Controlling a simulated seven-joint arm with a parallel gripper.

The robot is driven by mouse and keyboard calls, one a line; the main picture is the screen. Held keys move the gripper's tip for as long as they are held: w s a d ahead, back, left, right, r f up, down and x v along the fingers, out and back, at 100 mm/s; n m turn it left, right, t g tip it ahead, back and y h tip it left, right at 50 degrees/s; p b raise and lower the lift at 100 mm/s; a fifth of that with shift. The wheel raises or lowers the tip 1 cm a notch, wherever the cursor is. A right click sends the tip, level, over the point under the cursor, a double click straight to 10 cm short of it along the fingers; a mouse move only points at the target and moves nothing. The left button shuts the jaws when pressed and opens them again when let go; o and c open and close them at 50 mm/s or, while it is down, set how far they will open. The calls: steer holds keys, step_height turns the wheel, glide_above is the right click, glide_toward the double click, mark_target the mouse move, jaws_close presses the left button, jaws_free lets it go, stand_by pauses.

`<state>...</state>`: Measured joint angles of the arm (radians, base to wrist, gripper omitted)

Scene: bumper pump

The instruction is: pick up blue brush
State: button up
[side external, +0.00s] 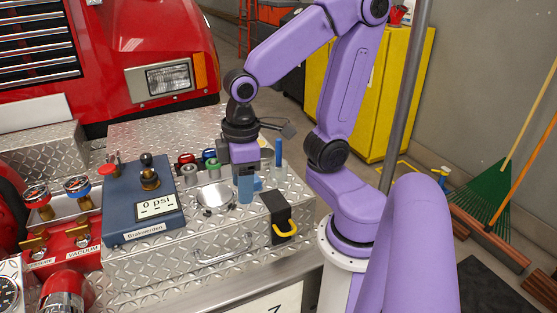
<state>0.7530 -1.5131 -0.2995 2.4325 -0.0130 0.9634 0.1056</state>
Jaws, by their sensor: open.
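My gripper (245,194) points straight down over the right part of the silver diamond-plate bumper. It is open, and its fingertips are low, close to the bumper top. A slim upright blue handle (278,151) stands just right of my gripper and looks like the blue brush. Its lower end and any bristles are too small to make out. A pale blue patch (258,184) shows right beside the fingers; I cannot tell whether it is part of a finger or another object. Whether anything lies between the fingers is hidden.
A black latch with a yellow handle (285,233) is at front right. Red valves with gauges stand far left.

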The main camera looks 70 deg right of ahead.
steer(key=w+d+r+m, duration=0.2)
steer(key=w+d+m, duration=0.4)
steer(key=w+m, duration=0.15)
steer(key=m+h, duration=0.2)
steer(key=m, duration=1.6)
glide_toward(278, 141)
steer(key=shift+g, duration=0.3)
steer(key=f, duration=0.5)
steer(key=d+f, duration=0.1)
steer(key=f, duration=0.1)
steer(key=shift+w+f, duration=0.25)
steer(key=shift+f, duration=0.1)
steer(key=shift+d+f, duration=0.25)
steer(key=shift+f, duration=0.65)
steer(key=shift+d+f, duration=0.25)
steer(key=shift+f, duration=0.6)
steer(key=shift+d+f, duration=0.25)
steer(key=shift+f, duration=0.65)
jaws_close()
